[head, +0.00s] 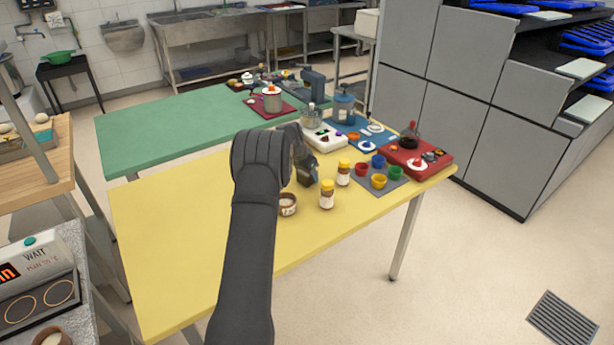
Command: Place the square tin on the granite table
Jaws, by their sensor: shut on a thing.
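My gripper (308,168) is low over the yellow table, just behind the front yellow-lidded jar (327,198). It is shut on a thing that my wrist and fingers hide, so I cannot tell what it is. I cannot make out a square tin anywhere in the head view. A grey speckled top (88,285), which looks like the granite table, shows at the lower left, only in part. A box with a lit display (38,275) and part of a round bowl (52,338) stand on it.
The yellow table (170,240) is bare on its left. Near my gripper are a brown bowl (288,207), another yellow-lidded jar (343,175) and several coloured cups on a grey mat (392,184). A red tray (432,165) is at the right. A green table (165,140) stands behind.

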